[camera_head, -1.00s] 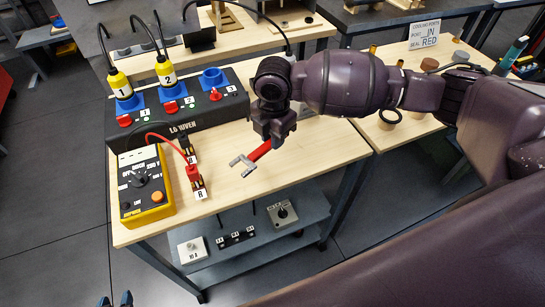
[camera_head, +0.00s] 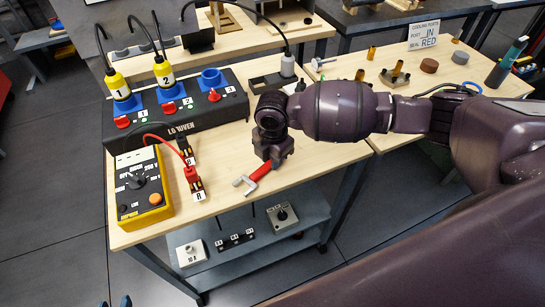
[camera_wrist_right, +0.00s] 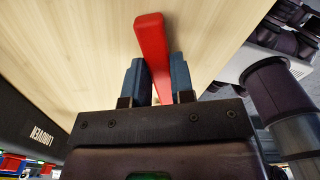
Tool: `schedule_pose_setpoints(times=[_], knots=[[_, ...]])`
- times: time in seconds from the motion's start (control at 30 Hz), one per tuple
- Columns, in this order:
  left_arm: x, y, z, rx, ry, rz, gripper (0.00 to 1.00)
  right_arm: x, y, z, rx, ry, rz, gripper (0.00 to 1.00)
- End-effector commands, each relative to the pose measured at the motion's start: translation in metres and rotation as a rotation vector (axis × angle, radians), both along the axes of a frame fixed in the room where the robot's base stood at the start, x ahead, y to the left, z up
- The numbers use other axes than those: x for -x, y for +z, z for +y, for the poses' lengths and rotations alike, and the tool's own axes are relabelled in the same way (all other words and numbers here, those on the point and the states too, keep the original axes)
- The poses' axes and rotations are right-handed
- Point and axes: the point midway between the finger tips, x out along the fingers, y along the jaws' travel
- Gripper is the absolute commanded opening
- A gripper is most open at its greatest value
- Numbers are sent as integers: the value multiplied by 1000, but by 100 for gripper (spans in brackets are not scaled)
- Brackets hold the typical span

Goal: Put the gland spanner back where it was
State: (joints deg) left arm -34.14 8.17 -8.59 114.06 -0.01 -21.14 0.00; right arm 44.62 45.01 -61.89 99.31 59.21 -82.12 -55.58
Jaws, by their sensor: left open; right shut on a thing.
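The gland spanner, with a red handle (camera_head: 263,171) and a grey forked head (camera_head: 244,184), is over the front right part of the wooden bench top. My right gripper (camera_head: 273,161) is shut on its handle; the head points to the lower left. In the right wrist view the red handle (camera_wrist_right: 152,50) stands between the two blue fingers. Whether the spanner touches the bench top I cannot tell. My left gripper (camera_head: 114,302) shows only as two blue fingertips, spread apart, at the bottom left edge of the head view.
A yellow meter (camera_head: 144,187) stands at the bench's left, with a red-lead plug (camera_head: 195,184) beside it. The black panel (camera_head: 180,130) with numbered yellow plugs is behind. A lower shelf (camera_head: 258,243) holds several boxes. Bare wood (camera_head: 225,205) lies around the spanner's head.

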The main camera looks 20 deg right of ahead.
Motion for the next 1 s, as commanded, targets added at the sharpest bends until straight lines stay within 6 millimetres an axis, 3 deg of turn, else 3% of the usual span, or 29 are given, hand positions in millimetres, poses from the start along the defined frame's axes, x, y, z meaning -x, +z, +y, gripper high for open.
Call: schedule_pose_setpoints(times=[0.1,0.13,0.3,0.67,1.0], knots=[[0,0,0,0,0,0,43,0,-3,0,0,0,0,0],[0,0,0,0,0,0,43,0,-3,0,0,0,1,26],[0,0,0,0,0,1,43,0,-2,0,0,0,1,48],[6,-2,1,-1,3,10,43,0,4,0,0,0,-1,48],[3,7,1,0,2,2,43,-1,63,0,0,1,-4,48]])
